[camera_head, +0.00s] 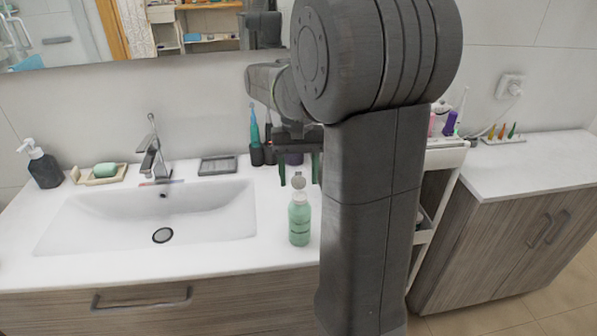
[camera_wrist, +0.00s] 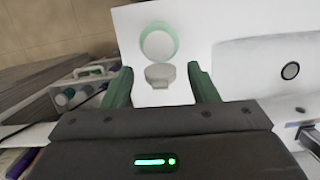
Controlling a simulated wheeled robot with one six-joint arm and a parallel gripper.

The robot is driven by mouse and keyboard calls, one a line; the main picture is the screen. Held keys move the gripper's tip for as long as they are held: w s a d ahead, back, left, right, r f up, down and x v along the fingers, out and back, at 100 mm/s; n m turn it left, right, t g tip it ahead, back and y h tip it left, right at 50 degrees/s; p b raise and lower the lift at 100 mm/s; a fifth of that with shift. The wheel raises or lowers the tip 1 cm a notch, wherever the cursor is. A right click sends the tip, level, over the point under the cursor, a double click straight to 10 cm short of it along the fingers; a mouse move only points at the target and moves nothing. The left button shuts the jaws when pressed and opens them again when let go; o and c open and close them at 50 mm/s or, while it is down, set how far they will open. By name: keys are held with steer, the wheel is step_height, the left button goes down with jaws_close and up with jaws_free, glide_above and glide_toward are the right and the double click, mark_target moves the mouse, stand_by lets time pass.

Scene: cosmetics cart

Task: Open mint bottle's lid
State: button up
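The mint bottle (camera_head: 299,222) stands upright on the white counter, right of the basin. Its round grey lid (camera_head: 299,180) shows as a disc standing up above the neck, seemingly flipped open. In the wrist view the bottle (camera_wrist: 172,31) is a mint ring around a grey circle, with the lid (camera_wrist: 160,76) on the near side of it. My gripper (camera_head: 299,182) is above the bottle, pointing down. Its two green fingers are apart, with the lid between or just beyond the fingertips (camera_wrist: 160,68). I see no finger touching the lid.
The basin (camera_head: 150,225) and faucet (camera_head: 153,150) are to the left. A dark toothbrush holder (camera_head: 257,155) and a soap tray (camera_head: 217,165) are behind. A white cart (camera_head: 445,158) stands right of my arm. The counter around the bottle is clear.

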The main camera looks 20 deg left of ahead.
steer(key=v, duration=1.4)
steer(key=shift+s+d+f, duration=0.1)
steer(key=x, duration=1.3)
steer(key=shift+f, duration=0.45)
steer(key=shift+r, duration=0.1)
